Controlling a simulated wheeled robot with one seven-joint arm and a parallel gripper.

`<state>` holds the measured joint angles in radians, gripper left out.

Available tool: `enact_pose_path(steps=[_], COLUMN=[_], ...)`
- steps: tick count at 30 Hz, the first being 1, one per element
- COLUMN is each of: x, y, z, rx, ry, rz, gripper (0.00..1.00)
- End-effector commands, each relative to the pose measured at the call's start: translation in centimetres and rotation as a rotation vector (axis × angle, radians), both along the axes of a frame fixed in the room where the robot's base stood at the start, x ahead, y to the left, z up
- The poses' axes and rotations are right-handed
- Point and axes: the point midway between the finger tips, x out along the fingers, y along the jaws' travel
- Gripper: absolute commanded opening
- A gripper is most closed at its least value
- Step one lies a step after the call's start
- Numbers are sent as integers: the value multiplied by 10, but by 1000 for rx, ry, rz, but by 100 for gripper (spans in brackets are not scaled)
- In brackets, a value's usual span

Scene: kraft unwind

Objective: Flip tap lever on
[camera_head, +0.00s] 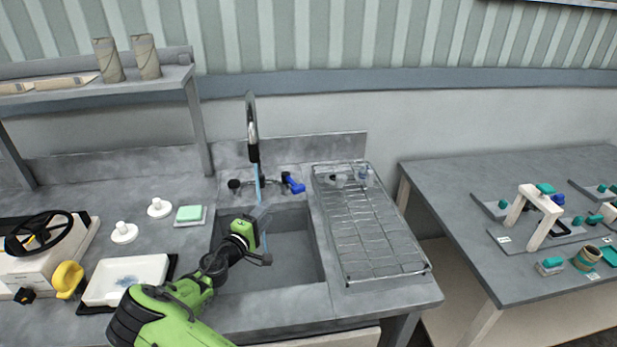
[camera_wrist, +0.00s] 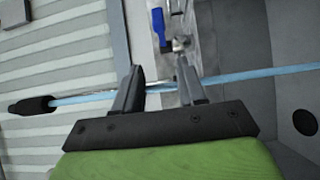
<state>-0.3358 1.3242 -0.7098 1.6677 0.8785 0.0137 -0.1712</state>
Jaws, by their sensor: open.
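The tap (camera_head: 252,130) stands behind the sink, with a tall curved neck and a black spout end. The spout end also shows in the wrist view (camera_wrist: 32,105). A thin light-blue stream (camera_head: 259,185) runs from the spout into the sink, and crosses the wrist view (camera_wrist: 255,76). The blue lever (camera_head: 293,184) sits on the right of the tap base. In the wrist view the blue lever (camera_wrist: 158,28) lies beyond my fingertips, apart from them. My gripper (camera_head: 265,228) is open and empty, over the sink, in front of the tap and lever. Its fingers show in the wrist view (camera_wrist: 160,75).
The grey sink basin (camera_head: 305,250) lies below my gripper, with a wire drying rack (camera_head: 370,222) to its right. A green sponge (camera_head: 190,213) and a white tray (camera_head: 128,277) are on the left counter. A shelf (camera_head: 75,90) stands back left.

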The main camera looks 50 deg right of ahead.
Motion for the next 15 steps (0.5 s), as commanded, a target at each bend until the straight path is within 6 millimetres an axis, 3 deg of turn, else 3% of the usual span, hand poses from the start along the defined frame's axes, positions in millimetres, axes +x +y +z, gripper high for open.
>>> enact_pose_path(steps=[5, 15], x=[6, 28], y=[-33, -116], z=[-2, -2], rx=[0, -1], ry=[-2, -1], rz=[-4, -3], gripper=[40, 40])
